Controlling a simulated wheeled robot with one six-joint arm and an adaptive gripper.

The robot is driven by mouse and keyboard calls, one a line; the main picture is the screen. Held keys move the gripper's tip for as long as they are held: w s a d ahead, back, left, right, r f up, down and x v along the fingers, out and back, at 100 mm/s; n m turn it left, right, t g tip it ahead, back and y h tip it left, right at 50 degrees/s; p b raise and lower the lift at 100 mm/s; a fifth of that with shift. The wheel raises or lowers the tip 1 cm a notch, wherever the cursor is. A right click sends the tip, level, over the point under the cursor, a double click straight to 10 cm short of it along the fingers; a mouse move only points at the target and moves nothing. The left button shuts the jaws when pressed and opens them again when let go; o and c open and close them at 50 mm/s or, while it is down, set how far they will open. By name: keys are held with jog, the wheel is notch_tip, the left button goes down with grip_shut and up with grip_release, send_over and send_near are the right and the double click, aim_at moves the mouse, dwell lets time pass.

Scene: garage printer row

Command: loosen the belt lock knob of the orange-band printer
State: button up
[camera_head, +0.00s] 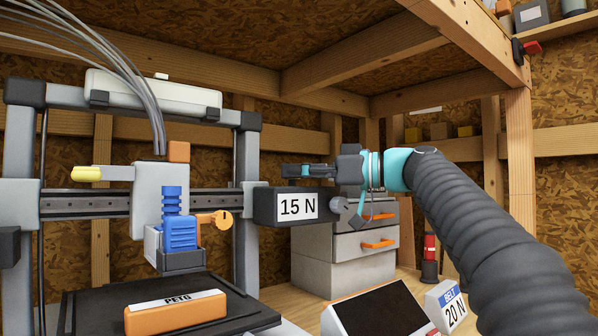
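The printer (248,165) stands at the left, with an orange bar labelled PETG (175,312) on its dark bed. A dark box marked 15 N (297,206) sits at the right end of its rail. A small grey round knob (338,205) shows at the box's right end; I cannot tell whether it is the belt lock knob. An orange round knob (224,220) is beside the blue print head (180,222). My gripper (296,171) points left, just above the 15 N box in the picture. Its fingers are seen side-on, so the gap and any contact are unclear.
A card reading BELT 20 N (449,306) stands at the lower right beside a dark-faced panel (378,312). A grey drawer unit (335,262) with orange handles is behind my gripper. A red and black cylinder (429,258) and a wooden post (520,170) are farther right.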

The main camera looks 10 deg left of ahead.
jog(key=shift+o, duration=0.4)
jog(key=s+d, duration=0.1)
jog(key=d, duration=1.1)
jog(key=shift+s, duration=0.25)
